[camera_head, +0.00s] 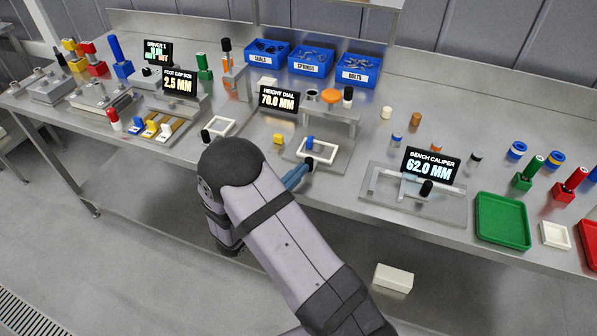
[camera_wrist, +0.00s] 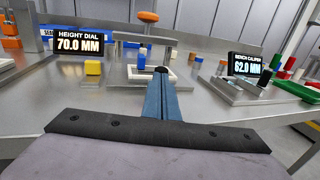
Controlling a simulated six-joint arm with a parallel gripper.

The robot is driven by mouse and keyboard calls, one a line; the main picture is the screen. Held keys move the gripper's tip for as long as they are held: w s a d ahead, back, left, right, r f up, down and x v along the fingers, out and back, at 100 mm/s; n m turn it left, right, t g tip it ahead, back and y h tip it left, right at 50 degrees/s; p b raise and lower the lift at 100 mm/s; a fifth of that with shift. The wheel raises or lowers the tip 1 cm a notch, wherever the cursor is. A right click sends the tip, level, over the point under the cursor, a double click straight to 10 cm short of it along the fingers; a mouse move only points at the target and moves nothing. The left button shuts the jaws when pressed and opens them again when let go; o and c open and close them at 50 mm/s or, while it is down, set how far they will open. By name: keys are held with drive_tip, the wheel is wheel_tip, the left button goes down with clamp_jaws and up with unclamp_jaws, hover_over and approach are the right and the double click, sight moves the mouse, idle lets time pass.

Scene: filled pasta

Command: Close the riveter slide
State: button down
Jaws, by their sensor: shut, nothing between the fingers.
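A grey metal station that looks like the riveter (camera_head: 340,121) stands mid-bench, with an orange knob (camera_head: 331,95) on top. It also shows in the wrist view (camera_wrist: 185,50). In front of its bridge lies a white square frame (camera_head: 330,154) with a blue peg (camera_head: 309,143). A black knob (camera_head: 309,161) is at the front edge of this part, which seems to be the slide. My gripper (camera_head: 303,172) has its blue fingers together, empty, at the black knob. In the wrist view the fingertips (camera_wrist: 160,78) are just in front of the knob (camera_wrist: 160,69); contact cannot be told.
A yellow block (camera_head: 278,139) stands left of the station. The height dial display (camera_head: 278,98) is behind it. The bench caliper (camera_head: 415,195) is to the right, with a green tray (camera_head: 502,221) beyond. Blue bins (camera_head: 312,61) line the back.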

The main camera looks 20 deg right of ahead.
drive_tip(key=w+d, duration=0.3)
drive_tip(key=shift+b, duration=0.35)
drive_tip(key=shift+s+a, duration=0.1)
drive_tip(key=shift+a, duration=0.1)
drive_tip(key=b+v, duration=0.3)
drive_tip(key=v, duration=1.1)
wheel_tip(320, 180, up, 10)
drive_tip(key=d+g+p, duration=0.1)
drive_tip(key=d+p, duration=0.1)
drive_tip(key=p, duration=0.9)
wheel_tip(320, 180, down, 6)
drive_tip(key=n+y, duration=0.3)
drive_tip(key=n, duration=1.5)
drive_tip(key=shift+w+a+g, duration=0.3)
drive_tip(key=shift+w+a, duration=0.1)
drive_tip(key=shift+a, duration=0.1)
drive_tip(key=shift+f, duration=0.15)
drive_tip(key=p+x, duration=0.1)
drive_tip(key=x, duration=0.3)
drive_tip(key=p+x, duration=0.2)
drive_tip(key=x, duration=0.3)
drive_tip(key=r+p+x, duration=0.1)
drive_tip(key=p+x, duration=0.1)
drive_tip(key=x, duration=0.2)
drive_tip(key=shift+w+d, duration=0.2)
drive_tip(key=shift+d, duration=0.3)
